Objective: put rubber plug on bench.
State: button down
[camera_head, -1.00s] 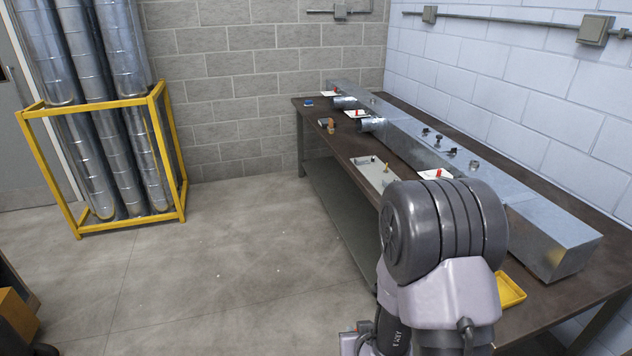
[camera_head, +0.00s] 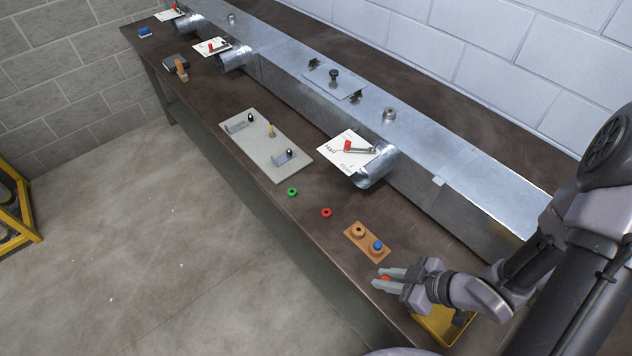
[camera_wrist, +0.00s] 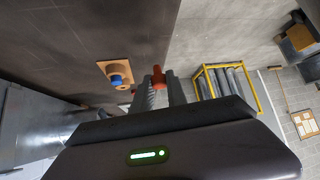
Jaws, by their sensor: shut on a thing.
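My gripper (camera_head: 378,281) is shut on a small orange-red piece, which looks like the rubber plug (camera_head: 386,278). It holds the plug near the bench's front edge, close to a yellow tray. In the wrist view the plug (camera_wrist: 158,77) stands between the fingertips, with part of it hidden by the fingers. The brown bench (camera_head: 410,222) runs along the wall under a long metal duct. I cannot tell exactly how high the plug is above the bench top.
A wooden block (camera_head: 356,246) with a blue-topped peg lies near my gripper. A red ring (camera_head: 326,212) and a green ring (camera_head: 292,192) lie farther left. A grey plate (camera_head: 255,150) with fittings, the duct (camera_head: 300,85) and a yellow tray (camera_head: 428,333) also occupy the bench.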

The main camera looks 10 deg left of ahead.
jog(key=w+a+b, duration=0.1)
jog(key=w+a, duration=0.2)
jog(key=w+a+f+b, duration=0.1)
jog(key=w+a, duration=0.2)
jog(key=a, duration=0.1)
jog(key=w+a+b, duration=0.1)
jog(key=w+a, duration=0.2)
jog(key=shift+w+a+f, duration=0.3)
jog(key=shift+w, duration=0.1)
jog(key=shift+w+a, duration=0.4)
notch_tip(320, 180, down, 4)
jog(key=b, duration=0.3)
jog(key=shift+r, duration=0.25)
jog(key=c, duration=1.3)
grip_release()
jog(key=shift+f, duration=0.1)
